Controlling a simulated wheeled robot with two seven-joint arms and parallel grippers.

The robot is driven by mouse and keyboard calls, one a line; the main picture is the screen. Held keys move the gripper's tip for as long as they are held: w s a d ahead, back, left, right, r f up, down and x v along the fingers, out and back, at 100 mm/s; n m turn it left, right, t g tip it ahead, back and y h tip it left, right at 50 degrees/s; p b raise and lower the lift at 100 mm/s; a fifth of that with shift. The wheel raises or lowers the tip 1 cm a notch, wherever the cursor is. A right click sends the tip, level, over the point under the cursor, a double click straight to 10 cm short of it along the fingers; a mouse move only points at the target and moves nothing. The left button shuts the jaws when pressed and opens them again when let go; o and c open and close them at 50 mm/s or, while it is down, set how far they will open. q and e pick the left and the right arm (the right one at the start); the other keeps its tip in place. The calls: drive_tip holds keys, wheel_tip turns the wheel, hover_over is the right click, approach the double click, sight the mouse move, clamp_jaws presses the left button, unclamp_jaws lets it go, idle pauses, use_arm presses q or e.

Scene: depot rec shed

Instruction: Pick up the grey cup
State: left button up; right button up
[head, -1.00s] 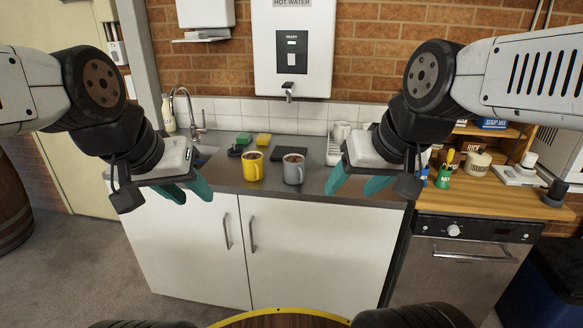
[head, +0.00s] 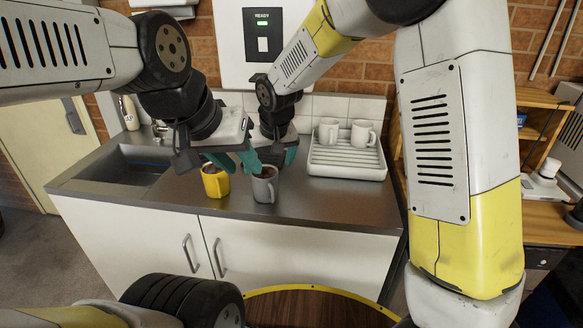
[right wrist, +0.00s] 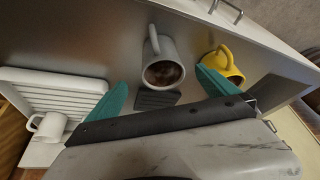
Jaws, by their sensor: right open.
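The grey cup (head: 265,187) stands upright on the steel counter with a dark drink in it. The yellow cup (head: 215,183) stands just left of it. My right gripper (head: 278,155) is open, just behind and above the grey cup. In the right wrist view the grey cup (right wrist: 162,68) lies ahead between the spread teal fingers, not held, and the yellow cup (right wrist: 224,66) is beyond the right finger. My left gripper (head: 235,160) looks open and empty, above and behind the two cups. Its fingertips partly overlap the cups' rims in the picture.
A white drying rack (head: 345,172) with two white mugs (head: 362,132) stands to the right on the counter. The sink (head: 125,168) is at the left. The hot water unit (head: 262,45) hangs on the wall behind. The counter front is clear.

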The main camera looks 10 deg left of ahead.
sight(267, 187)
drive_tip(key=x, duration=0.9)
drive_tip(key=shift+w+a, duration=0.25)
drive_tip(key=shift+a, duration=0.1)
drive_tip(key=c, duration=1.8)
drive_tip(key=shift+c, duration=0.4)
drive_tip(key=shift+r, duration=0.1)
